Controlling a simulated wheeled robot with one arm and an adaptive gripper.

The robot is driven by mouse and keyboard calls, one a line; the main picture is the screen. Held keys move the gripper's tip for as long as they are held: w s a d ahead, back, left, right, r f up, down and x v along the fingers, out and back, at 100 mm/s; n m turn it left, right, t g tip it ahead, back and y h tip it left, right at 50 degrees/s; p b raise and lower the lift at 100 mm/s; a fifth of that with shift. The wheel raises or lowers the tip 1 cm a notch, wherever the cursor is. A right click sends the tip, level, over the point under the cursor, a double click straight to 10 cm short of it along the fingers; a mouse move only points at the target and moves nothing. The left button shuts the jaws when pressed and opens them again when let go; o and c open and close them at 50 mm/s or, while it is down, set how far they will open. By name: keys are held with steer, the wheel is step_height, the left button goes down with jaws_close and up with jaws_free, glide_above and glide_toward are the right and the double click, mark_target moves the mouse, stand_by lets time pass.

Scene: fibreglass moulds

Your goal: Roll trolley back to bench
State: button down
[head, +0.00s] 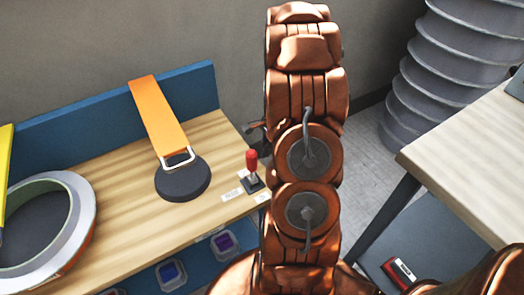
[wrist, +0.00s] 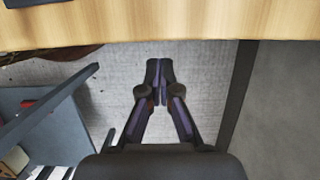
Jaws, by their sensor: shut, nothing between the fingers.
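My gripper (wrist: 159,68) is shut and empty in the wrist view, over bare grey floor. In the head view my copper arm hides most of it. The wooden bench (head: 110,225) with a blue backboard fills the left of the head view. A wooden-topped table (head: 480,150) with dark legs and a grey lower shelf (head: 415,235) stands at the right; I cannot tell if it is the trolley. In the wrist view a blue-grey shelved unit (wrist: 45,125) stands left of my gripper, apart from it. A wooden edge (wrist: 150,30) crosses the top of that view.
On the bench lie a grey-rimmed ring mould (head: 80,200), an orange strap on a dark disc (head: 183,178) and a red-knobbed lever (head: 252,165). A ribbed grey duct (head: 440,85) stands at the back right. A grey wall (wrist: 285,100) bounds the wrist view's right.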

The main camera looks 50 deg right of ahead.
steer(key=d+v, duration=0.1)
steer(key=v, duration=0.9)
steer(key=shift+s+d, duration=0.3)
steer(key=shift+d, duration=0.2)
